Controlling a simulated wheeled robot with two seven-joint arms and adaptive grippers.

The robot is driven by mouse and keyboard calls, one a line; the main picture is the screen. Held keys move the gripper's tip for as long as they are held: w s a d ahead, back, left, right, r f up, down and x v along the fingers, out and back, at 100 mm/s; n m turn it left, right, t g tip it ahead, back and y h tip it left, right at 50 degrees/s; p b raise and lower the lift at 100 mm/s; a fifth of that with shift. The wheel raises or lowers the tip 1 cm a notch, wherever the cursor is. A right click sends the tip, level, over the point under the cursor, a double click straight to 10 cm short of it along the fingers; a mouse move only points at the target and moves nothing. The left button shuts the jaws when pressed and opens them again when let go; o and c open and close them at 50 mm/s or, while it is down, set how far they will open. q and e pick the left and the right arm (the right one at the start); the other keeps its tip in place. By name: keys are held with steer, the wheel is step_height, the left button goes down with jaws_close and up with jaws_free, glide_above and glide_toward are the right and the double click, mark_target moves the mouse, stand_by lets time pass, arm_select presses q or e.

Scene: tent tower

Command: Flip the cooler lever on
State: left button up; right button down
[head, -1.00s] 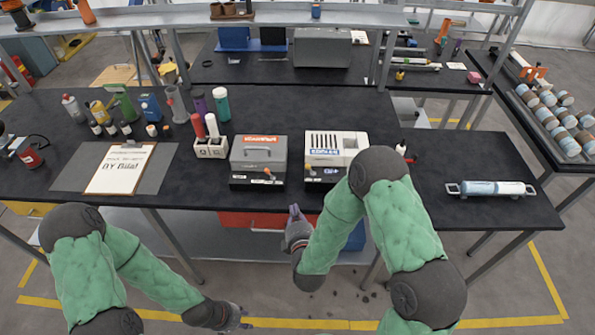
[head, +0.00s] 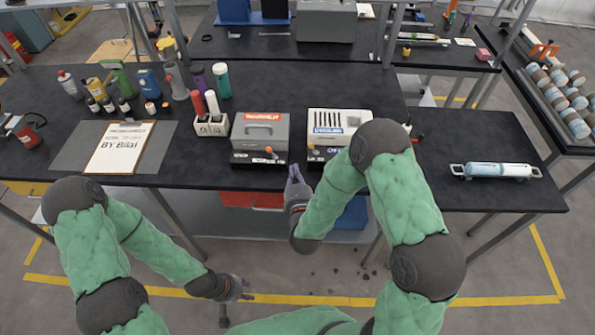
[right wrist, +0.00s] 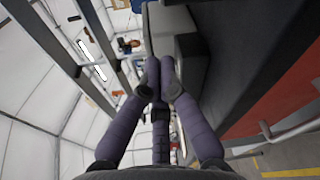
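The cooler (head: 340,122) is a white box with dark slots and a blue label, near the front edge of the black table. A small orange lever (head: 311,148) shows at the left of its dark front; its exact position is too small to read. My right forearm hides part of the cooler's right side. My right gripper (head: 294,174) is at the table's front edge, below and left of that lever, apart from it. In the right wrist view its purple fingers (right wrist: 160,62) come together at the tips with nothing between them. My left gripper (head: 240,290) is low, clear of the table, its fingers spread.
A grey box (head: 260,132) with a red label and its own orange lever (head: 268,150) stands just left of the cooler. A red drawer (head: 250,200) hangs under the table.

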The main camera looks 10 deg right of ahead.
mark_target(313, 148)
steer(key=w, duration=0.2)
steer(key=w+d, duration=0.1)
steer(key=w, duration=0.2)
steer(key=w+b, duration=0.1)
steer(key=w, duration=0.1)
steer(key=shift+w+d+f, duration=0.15)
steer(key=shift+w+f, duration=0.05)
steer(key=shift+f, duration=0.1)
steer(key=shift+s+d+r, duration=0.3)
steer(key=shift+d, duration=0.2)
steer(key=shift+s+d+r, duration=0.3)
steer(key=shift+d, duration=0.15)
steer(key=shift+s+d+r, duration=0.25)
steer(key=shift+d, duration=0.2)
